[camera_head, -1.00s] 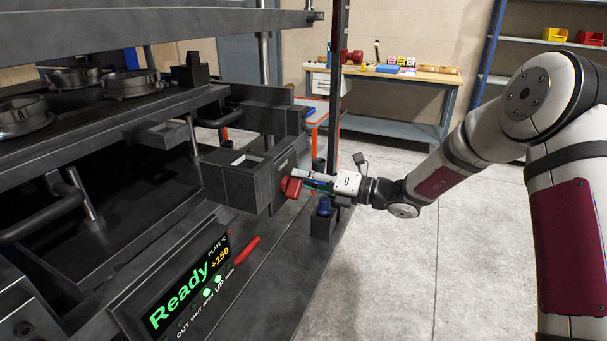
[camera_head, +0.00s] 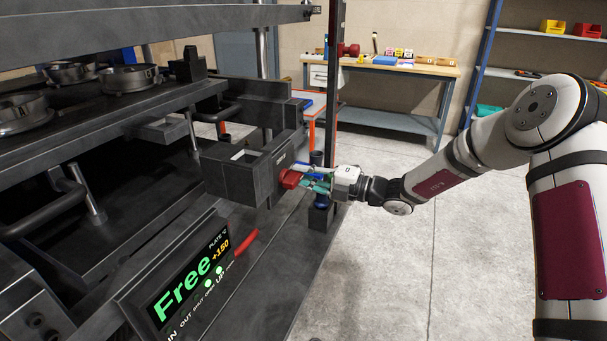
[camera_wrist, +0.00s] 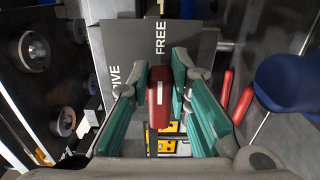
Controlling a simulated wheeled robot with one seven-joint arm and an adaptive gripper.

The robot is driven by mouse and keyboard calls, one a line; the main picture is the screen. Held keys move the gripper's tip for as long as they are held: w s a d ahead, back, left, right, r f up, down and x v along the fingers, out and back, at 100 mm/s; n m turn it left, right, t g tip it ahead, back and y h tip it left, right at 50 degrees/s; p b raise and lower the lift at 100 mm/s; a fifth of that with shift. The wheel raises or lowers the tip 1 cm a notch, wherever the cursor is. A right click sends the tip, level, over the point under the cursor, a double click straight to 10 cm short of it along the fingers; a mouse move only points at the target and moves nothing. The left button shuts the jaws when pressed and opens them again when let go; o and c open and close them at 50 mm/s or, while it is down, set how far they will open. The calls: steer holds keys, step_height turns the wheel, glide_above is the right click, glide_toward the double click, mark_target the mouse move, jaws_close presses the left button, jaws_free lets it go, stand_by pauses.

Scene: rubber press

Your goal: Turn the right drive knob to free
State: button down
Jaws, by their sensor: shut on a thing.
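The red drive knob (camera_head: 289,179) sits on the right side face of the dark box (camera_head: 232,180) at the press. My gripper (camera_head: 304,178) reaches it from the right and is shut on it. In the wrist view the knob (camera_wrist: 158,98) is between the teal pads of my gripper (camera_wrist: 160,82). A pale mark on the knob lies in line with the word FREE on the grey plate (camera_wrist: 185,45). The other label, partly hidden, ends in "IVE". The display (camera_head: 192,283) reads "Free" in green, with "+150" beside it.
A red lever (camera_head: 246,242) lies beside the display. A blue knob (camera_head: 321,200) on a dark post stands just below my gripper, very close. The workbench (camera_head: 400,68) is at the back. Open floor lies to the right.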

steer(key=shift+f, duration=0.1)
stand_by(0.4)
steer(key=c, duration=1.5)
jaws_free()
steer(key=shift+d, duration=0.1)
steer(key=v, duration=1.1)
steer(key=shift+s+d, duration=0.15)
steer(key=shift+d, duration=0.25)
